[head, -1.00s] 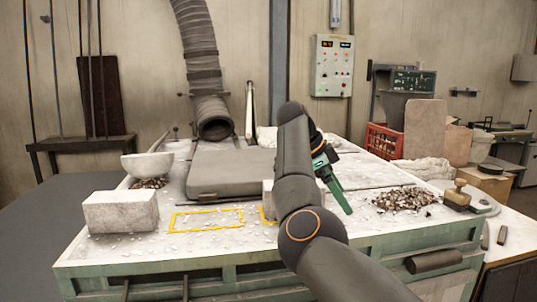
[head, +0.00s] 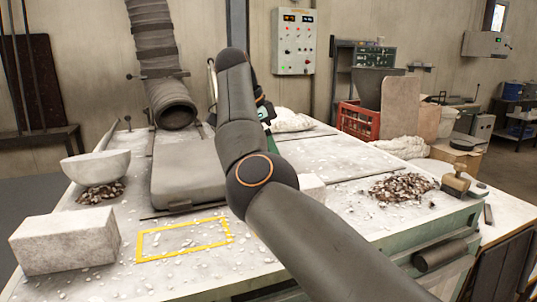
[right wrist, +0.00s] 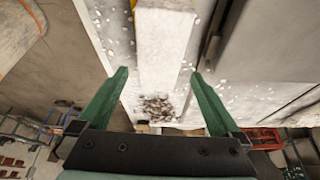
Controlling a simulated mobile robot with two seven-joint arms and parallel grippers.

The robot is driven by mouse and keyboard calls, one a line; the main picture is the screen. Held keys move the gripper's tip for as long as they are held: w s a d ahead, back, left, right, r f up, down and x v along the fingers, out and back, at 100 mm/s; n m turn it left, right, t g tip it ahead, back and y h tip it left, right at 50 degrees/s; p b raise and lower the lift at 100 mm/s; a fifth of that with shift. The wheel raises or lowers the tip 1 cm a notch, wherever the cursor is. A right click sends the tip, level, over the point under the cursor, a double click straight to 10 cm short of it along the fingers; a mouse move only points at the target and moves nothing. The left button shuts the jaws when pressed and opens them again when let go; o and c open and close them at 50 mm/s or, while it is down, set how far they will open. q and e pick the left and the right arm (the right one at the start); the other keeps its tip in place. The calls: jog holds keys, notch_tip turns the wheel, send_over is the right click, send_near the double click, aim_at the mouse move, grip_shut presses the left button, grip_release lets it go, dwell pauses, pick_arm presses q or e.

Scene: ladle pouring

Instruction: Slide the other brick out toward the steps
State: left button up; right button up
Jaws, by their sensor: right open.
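A pale brick (head: 65,241) stands on the near left of the table. The other brick (head: 313,187) is mostly hidden behind my right arm in the head view. My left gripper is not in view. I see no steps.
A yellow outline (head: 185,240) marks the table right of the near brick. A white bowl (head: 96,167) stands behind that brick. A brown gravel pile (head: 402,188) and a brass-coloured weight (head: 455,183) are at the right. A grey slab (head: 187,172) lies mid-table.

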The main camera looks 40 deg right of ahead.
jog(key=shift+s, duration=0.1)
jog(key=x, duration=1.2)
jog(key=shift+d+f+b, duration=0.2)
jog(key=shift+f+b, duration=0.05)
jog(key=shift+b, duration=0.15)
grip_shut()
dwell(0.4)
